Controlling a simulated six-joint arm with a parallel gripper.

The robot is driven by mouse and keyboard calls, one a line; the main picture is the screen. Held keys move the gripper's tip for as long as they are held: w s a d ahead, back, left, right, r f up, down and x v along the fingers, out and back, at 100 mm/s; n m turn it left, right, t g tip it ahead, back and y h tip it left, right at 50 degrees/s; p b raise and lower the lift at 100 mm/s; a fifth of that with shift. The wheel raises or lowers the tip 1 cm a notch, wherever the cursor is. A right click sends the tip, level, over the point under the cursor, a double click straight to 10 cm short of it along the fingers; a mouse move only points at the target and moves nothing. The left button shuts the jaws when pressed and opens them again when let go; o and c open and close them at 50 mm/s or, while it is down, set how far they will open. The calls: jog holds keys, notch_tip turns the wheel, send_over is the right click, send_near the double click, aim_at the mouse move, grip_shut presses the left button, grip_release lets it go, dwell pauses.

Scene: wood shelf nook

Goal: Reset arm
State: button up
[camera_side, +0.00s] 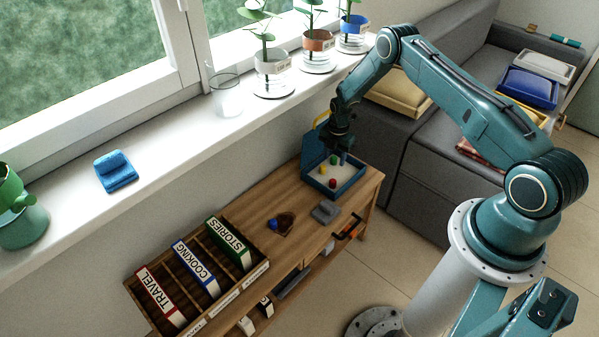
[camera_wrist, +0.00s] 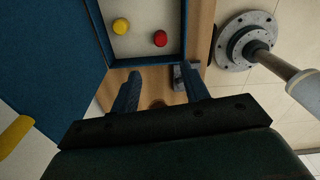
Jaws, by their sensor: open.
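My gripper (camera_wrist: 163,92) is open and empty in the wrist view, its two fingers apart above the near edge of a blue box. In the side view my gripper (camera_side: 342,150) hangs over this blue box (camera_side: 352,186), whose lid stands raised at the left. The box has a pale inside with small coloured pieces in it. A yellow piece (camera_wrist: 121,26) and a red piece (camera_wrist: 160,38) show in the wrist view. Part of the box is hidden behind my gripper.
A wooden shelf bench (camera_side: 262,222) carries the box, a grey block (camera_side: 325,211) and a rack with books marked TRAVEL, COOKING and STORIES. The windowsill above holds potted plants, a glass (camera_side: 226,92) and a blue sponge-like item (camera_side: 116,172). A grey sofa with trays stands behind.

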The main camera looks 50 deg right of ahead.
jog(key=s+a+r+m+t+y, duration=0.1)
jog(key=s+a+r+m+y, duration=0.15)
jog(key=a+r, duration=0.8)
jog(key=s+a+r+m+y, duration=0.15)
jog(key=a+r+m, duration=0.25)
jog(key=a+r, duration=0.7)
jog(key=s+r+m+t+h, duration=0.1)
jog(key=s+r+m, duration=0.3)
jog(key=r, duration=0.6)
jog(key=s+r+m+t+h, duration=0.1)
jog(key=s+r+m, duration=0.1)
jog(key=s+r, duration=0.6)
jog(key=s+d+r+m+t+h, duration=0.1)
jog(key=s+r+m, duration=0.2)
jog(key=s+r, duration=0.2)
jog(key=s+d+r+m+t+h, duration=0.1)
jog(key=s+r+m, duration=0.3)
jog(key=s, duration=0.7)
jog(key=shift+s+r, duration=0.35)
jog(key=shift+s, duration=0.05)
